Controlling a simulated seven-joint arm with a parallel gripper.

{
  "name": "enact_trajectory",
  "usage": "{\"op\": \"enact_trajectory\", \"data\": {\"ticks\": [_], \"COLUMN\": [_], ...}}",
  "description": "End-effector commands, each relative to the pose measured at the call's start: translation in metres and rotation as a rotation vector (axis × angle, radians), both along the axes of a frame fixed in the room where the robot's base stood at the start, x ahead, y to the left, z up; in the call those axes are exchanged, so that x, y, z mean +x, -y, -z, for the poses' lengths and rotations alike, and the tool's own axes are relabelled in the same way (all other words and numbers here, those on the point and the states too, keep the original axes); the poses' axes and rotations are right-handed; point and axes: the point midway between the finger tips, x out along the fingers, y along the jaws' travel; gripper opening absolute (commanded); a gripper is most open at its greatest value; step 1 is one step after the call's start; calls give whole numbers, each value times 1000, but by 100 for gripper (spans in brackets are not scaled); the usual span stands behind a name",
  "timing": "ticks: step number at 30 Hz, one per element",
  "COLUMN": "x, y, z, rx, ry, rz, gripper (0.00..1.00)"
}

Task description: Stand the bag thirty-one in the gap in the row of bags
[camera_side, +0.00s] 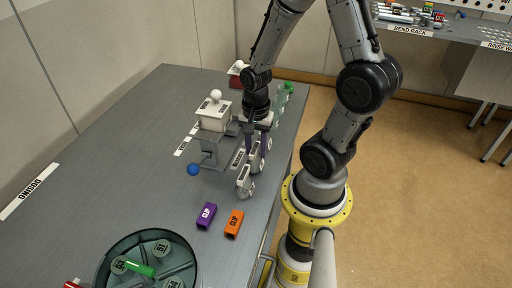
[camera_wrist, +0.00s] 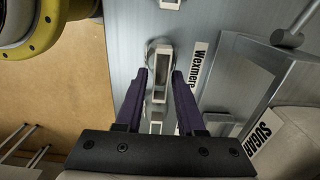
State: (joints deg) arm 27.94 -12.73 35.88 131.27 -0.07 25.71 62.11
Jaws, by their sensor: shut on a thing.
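My gripper (camera_side: 257,142) is low over the row of bags, pointing down, with its purple fingers closed on a small pale bag. In the wrist view the fingertips (camera_wrist: 160,74) stand on either side of pale, white-edged bag tops. The held bag (camera_wrist: 158,97) seems to be the one between the fingers, but no number is readable on it. The row of bags (camera_side: 245,182) runs from the near end back under my gripper. The nearest bag in it stands upright. The gap and the held bag's lower end are hidden by the fingers and neighbouring bags.
Purple (camera_side: 206,216) and orange (camera_side: 234,223) clip blocks and a round green tray (camera_side: 188,268) lie nearer.

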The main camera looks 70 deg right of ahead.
Motion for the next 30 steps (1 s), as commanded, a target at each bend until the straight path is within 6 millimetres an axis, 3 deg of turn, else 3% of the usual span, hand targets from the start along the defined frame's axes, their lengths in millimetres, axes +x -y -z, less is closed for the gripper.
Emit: {"op": "enact_trajectory", "data": {"ticks": [9, 10, 14, 25, 30], "x": [0, 1, 1, 1, 2], "y": [0, 0, 0, 0, 1], "z": [2, 2, 2, -2, -23], "rx": [-1, -1, -1, -1, -4], "ry": [1, 2, 2, 2, 8], "rz": [0, 0, 0, 0, 0], "gripper": [0, 43, 67, 68, 68]}}
